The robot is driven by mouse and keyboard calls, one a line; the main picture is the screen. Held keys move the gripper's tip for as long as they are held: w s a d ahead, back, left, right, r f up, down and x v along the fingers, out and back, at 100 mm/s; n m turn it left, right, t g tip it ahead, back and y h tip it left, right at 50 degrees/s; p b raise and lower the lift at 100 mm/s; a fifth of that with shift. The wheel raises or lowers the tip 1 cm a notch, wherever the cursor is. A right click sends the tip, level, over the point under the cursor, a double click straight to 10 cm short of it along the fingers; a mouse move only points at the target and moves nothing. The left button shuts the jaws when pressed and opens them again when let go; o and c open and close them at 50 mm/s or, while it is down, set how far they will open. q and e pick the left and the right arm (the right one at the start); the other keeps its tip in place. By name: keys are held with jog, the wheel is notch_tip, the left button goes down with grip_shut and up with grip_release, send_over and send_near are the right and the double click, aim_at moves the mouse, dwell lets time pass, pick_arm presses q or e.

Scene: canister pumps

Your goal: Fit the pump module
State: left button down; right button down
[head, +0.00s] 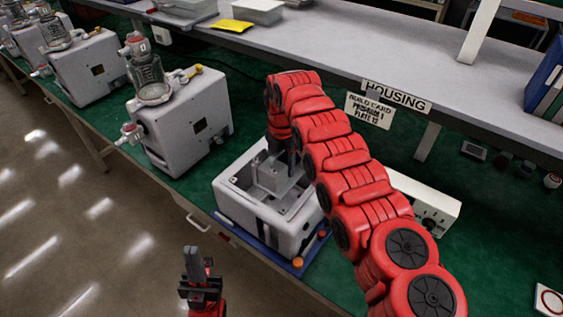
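An open white housing (262,228) sits on the blue build plate (262,248) on the green bench. A grey block (268,177), which looks like the pump module, is inside the housing, upright as far as I can see. My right gripper (289,158) points down at the block from above, at its far side. The red arm partly hides its fingers, so I cannot tell whether they grip the block or only touch it. My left gripper (192,255) is in front of the bench, over the floor, with its fingers together and empty.
Finished-looking white canister units (185,120) stand along the bench to the left. A white box with a socket (428,205) stands right of the housing.

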aim_at(282, 151)
jog(key=shift+f+b, duration=5.7)
jog(key=shift+f, duration=1.2)
jog(key=shift+f+b, duration=0.25)
jog(key=shift+b, duration=0.15)
grip_release()
notch_tip(282, 151, up, 18)
jog(key=p, duration=1)
jog(key=shift+f+p, duration=0.25)
jog(key=shift+p, duration=0.1)
